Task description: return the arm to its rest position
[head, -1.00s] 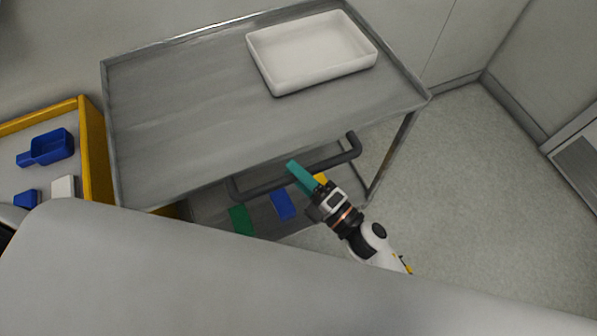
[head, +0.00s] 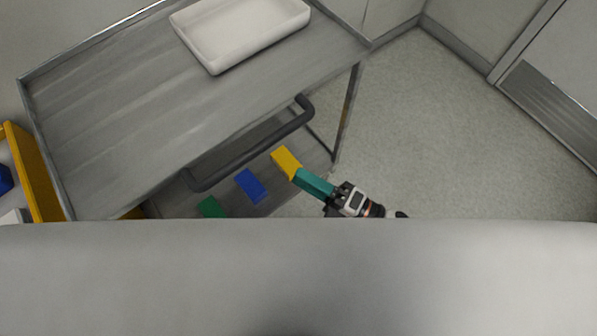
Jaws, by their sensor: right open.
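My right gripper (head: 314,183) shows right of the middle of the head view, its teal fingers pointing up and left. The gripper is open; the gap between the fingers is hard to see from this angle. Its fingertips overlap the near end of a yellow block (head: 285,160) in the picture; whether they touch cannot be told. Most of the right arm is hidden behind the large grey surface along the bottom. My left gripper is not in view.
A grey metal cart (head: 130,110) carries a white tray (head: 245,48) on top and has a dark handle (head: 250,155). A blue block (head: 251,186) and green block (head: 211,207) lie low beneath the handle. A yellow-edged unit (head: 35,175) stands left. Floor (head: 450,130) at right is clear.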

